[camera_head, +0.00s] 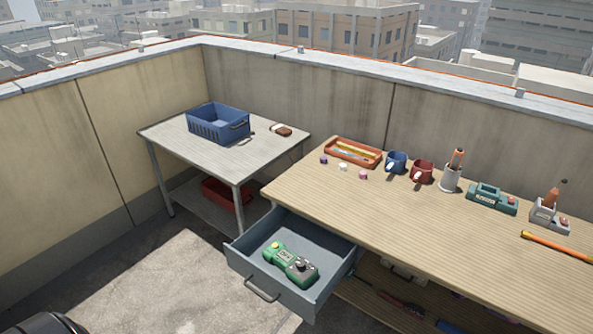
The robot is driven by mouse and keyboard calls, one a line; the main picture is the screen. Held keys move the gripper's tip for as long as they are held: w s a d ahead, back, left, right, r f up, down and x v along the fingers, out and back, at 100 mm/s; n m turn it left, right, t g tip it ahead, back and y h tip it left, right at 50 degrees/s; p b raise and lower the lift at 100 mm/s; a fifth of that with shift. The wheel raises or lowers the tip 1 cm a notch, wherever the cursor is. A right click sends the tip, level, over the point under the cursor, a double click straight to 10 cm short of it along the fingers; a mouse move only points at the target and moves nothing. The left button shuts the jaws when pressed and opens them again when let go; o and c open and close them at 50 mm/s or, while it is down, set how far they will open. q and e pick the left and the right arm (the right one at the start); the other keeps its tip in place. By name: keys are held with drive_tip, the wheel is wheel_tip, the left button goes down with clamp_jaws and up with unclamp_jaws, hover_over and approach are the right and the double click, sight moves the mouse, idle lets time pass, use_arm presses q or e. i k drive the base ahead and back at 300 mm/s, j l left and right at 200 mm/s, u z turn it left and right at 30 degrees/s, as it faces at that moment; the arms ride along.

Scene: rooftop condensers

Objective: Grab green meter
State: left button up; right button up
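A green meter (290,264) with a dark grey end and a yellow spot lies in an open blue-grey drawer (257,276). The drawer sticks out from under the left part of the wooden workbench (365,228). A second green device (492,198), teal with a small display, stands on the benchtop toward the right. Neither of my grippers shows in the head view. A dark rounded shape is cut off at the lower left corner.
A grey side table (180,140) holds a blue crate (218,123); a red bin (222,193) sits on its lower shelf. The bench carries an orange tray (353,152), a blue mug (396,162), a red mug (421,172) and a holder (451,178). Floor left of the drawer is clear.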

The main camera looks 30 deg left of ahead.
sight(283, 258)
drive_tip(key=u, duration=1.25)
drive_tip(key=i+l, duration=0.05)
drive_tip(key=l, duration=0.05)
